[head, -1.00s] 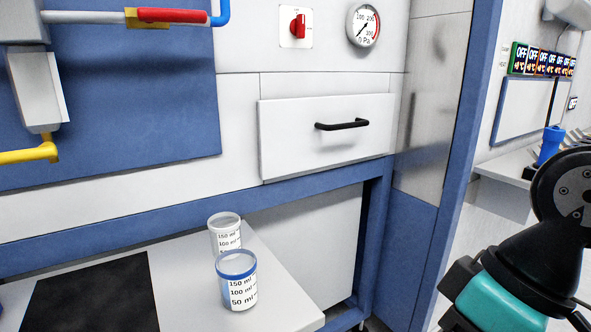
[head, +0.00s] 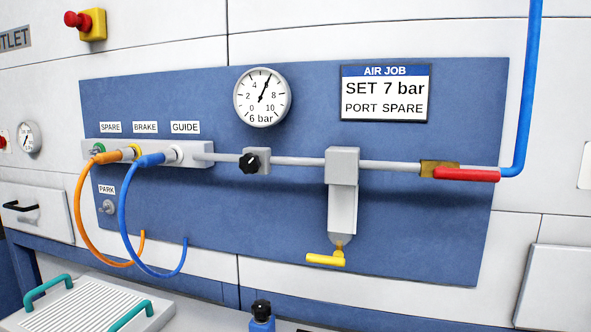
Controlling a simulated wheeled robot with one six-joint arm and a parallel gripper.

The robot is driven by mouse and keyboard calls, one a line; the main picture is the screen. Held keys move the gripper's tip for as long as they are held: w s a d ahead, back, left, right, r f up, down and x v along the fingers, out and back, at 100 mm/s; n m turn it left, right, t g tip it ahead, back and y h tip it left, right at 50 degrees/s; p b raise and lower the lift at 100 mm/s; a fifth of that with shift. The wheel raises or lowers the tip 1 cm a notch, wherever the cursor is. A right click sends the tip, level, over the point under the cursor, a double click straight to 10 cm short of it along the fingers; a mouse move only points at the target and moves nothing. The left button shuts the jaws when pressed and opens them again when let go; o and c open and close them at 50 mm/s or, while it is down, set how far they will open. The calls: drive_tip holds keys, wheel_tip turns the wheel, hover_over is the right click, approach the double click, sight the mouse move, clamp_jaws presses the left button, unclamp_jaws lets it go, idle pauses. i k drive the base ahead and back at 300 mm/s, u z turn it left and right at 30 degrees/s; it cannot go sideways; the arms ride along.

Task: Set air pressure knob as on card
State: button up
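The card (head: 385,93) on the blue panel reads "AIR JOB", "SET 7 bar", "PORT SPARE". The black pressure knob (head: 249,163) sits on a small grey block on the air pipe, left of the filter. The round gauge (head: 262,97) above it has marks from 0 to 10; its needle points to the upper right, around 6, and "6 bar" shows below the needle. My gripper is not in view.
An orange hose (head: 83,215) and a blue hose (head: 125,225) hang from the port block (head: 105,152). A red-handled valve (head: 466,174) and a yellow drain handle (head: 326,258) stick out. A ribbed tray (head: 85,310) with teal handles stands below.

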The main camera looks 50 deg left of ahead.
sight(250, 164)
drive_tip(key=u, duration=0.55)
drive_tip(key=k, duration=0.65)
drive_tip(key=u, duration=1.1)
drive_tip(key=i, duration=0.8)
drive_tip(key=z, duration=0.1)
